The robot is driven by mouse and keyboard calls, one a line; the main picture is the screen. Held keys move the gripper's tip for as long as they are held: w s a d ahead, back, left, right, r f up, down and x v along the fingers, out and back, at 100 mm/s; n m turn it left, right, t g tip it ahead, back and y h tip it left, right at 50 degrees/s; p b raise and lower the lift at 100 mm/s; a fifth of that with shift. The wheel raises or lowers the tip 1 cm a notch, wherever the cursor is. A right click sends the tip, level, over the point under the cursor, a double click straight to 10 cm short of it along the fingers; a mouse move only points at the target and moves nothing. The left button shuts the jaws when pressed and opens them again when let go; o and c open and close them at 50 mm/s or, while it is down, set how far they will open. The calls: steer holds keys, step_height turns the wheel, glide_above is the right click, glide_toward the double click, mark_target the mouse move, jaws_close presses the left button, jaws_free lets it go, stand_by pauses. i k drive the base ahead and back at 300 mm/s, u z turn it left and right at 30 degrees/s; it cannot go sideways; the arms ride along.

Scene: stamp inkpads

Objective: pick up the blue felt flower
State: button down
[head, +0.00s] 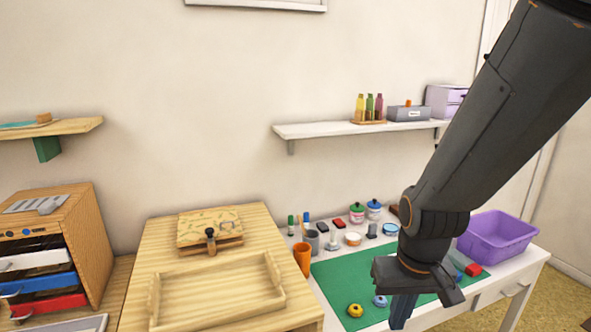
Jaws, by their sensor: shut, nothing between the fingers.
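A small blue flower-like piece (380,301) lies near the front edge of the green mat (335,277). It looks like the blue felt flower, but it is too small to make out its petals. My gripper (400,318) points down just to the right of it, with its fingers shut and nothing between them. I cannot tell whether the fingertips touch the mat or the blue piece. My arm and gripper hide part of the mat. A yellow flower-like piece (355,310) lies to the left of the blue one.
An orange cup (302,259), jars and small blocks stand along the mat's left and back edges. A wooden tray (218,318) is on the left table. The mat's left-middle is clear.

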mark_target(379, 301)
steer(key=z, duration=2.1)
steer(key=i, duration=1.5)
steer(key=u, duration=3.35)
